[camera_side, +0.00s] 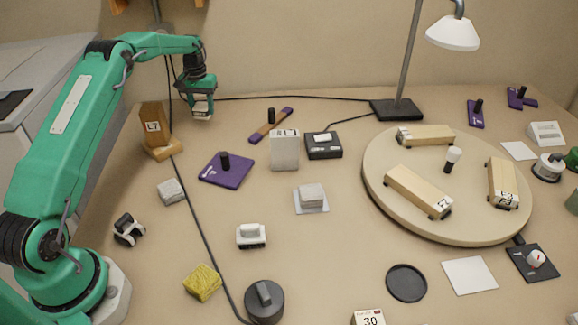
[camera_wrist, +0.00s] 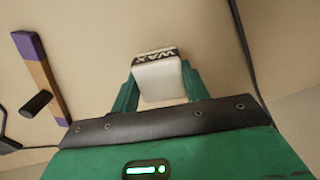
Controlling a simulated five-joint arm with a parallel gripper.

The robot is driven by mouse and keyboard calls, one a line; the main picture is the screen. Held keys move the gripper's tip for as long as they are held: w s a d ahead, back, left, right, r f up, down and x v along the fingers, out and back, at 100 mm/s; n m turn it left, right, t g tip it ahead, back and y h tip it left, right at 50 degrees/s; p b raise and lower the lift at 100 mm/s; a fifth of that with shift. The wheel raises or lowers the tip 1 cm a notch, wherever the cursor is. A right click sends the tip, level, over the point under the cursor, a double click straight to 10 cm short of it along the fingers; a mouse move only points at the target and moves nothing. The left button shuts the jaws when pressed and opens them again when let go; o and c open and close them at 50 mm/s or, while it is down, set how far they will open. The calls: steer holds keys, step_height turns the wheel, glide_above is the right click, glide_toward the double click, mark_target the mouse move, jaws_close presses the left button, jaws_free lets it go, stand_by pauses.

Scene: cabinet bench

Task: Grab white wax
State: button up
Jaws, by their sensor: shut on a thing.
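The white wax (camera_wrist: 160,80) is a small white block with a dark band lettered "WAX". In the wrist view it sits between the two green fingers of my gripper (camera_wrist: 158,88), which is shut on it. In the side view my gripper (camera_side: 201,104) is at the upper left, near the back of the bench, with the white wax (camera_side: 201,108) at its tip. I cannot tell exactly how high the wax is above the bench.
A wooden block marked "LT" (camera_side: 153,128) stands left of my gripper. A purple plate with a black knob (camera_side: 227,171) lies in front. A purple-and-wood bar (camera_side: 271,126) lies to the right. A large round turntable (camera_side: 385,190) with wooden blocks and a lamp (camera_side: 398,109) stand further right.

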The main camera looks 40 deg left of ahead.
steer(key=d+r, duration=0.7)
steer(key=d, duration=0.4)
steer(key=shift+s+d+r, duration=0.35)
steer(key=shift+r, duration=0.15)
